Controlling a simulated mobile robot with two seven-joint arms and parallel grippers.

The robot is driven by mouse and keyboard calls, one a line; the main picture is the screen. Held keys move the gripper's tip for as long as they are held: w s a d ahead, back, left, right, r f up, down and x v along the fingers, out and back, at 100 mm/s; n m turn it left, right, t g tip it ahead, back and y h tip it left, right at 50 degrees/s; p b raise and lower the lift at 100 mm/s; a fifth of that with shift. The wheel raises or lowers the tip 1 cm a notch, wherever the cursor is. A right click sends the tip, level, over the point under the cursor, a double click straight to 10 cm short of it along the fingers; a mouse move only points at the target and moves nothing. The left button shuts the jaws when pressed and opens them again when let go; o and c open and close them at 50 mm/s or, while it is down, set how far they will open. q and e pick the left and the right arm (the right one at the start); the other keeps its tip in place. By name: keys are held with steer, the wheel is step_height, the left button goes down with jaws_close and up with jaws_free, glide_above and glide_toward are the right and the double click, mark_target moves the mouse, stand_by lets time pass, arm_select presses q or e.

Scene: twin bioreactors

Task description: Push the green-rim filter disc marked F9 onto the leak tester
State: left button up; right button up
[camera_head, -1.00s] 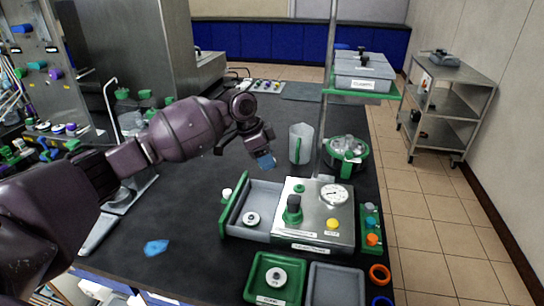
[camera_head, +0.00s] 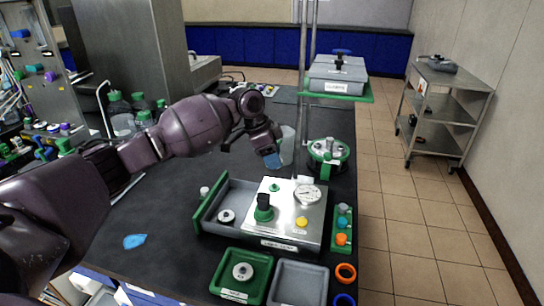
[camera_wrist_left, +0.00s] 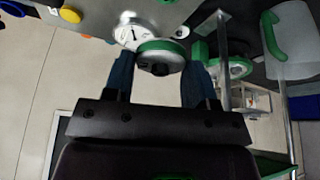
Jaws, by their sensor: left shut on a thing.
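The leak tester (camera_head: 283,222) is a steel box with a round gauge (camera_head: 307,195), a yellow button and a green-and-black fitting (camera_head: 264,210) on top. My left gripper (camera_head: 272,161) has blue fingertips and hangs above and behind the tester. In the left wrist view my left gripper (camera_wrist_left: 160,78) is shut on a green-rim filter disc (camera_wrist_left: 163,50). Its mark cannot be read. The fingers hide the disc in the head view. The gauge (camera_wrist_left: 128,36) shows just beyond the disc in the wrist view. My right gripper is not in view.
A grey open drawer (camera_head: 240,188) with a pale disc adjoins the tester's left. A green tray (camera_head: 262,289) with another disc and a grey tray (camera_head: 299,284) sit in front. A clear jug (camera_head: 287,147) stands behind the gripper, with a green-ringed pot (camera_head: 328,152) to its right.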

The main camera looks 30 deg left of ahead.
arm_select(q)
steer(key=shift+f+b, duration=0.3)
steer(key=shift+f, duration=0.15)
steer(key=shift+f+b, duration=0.95)
steer(key=shift+f, duration=0.75)
steer(key=shift+w+f+b, duration=0.1)
steer(key=shift+f+b, duration=0.2)
steer(key=shift+f, duration=0.7)
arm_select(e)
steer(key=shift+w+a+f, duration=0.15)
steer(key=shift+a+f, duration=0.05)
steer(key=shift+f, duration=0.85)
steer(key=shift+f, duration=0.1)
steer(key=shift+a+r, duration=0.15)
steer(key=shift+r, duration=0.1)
arm_select(q)
steer(key=shift+p, duration=0.3)
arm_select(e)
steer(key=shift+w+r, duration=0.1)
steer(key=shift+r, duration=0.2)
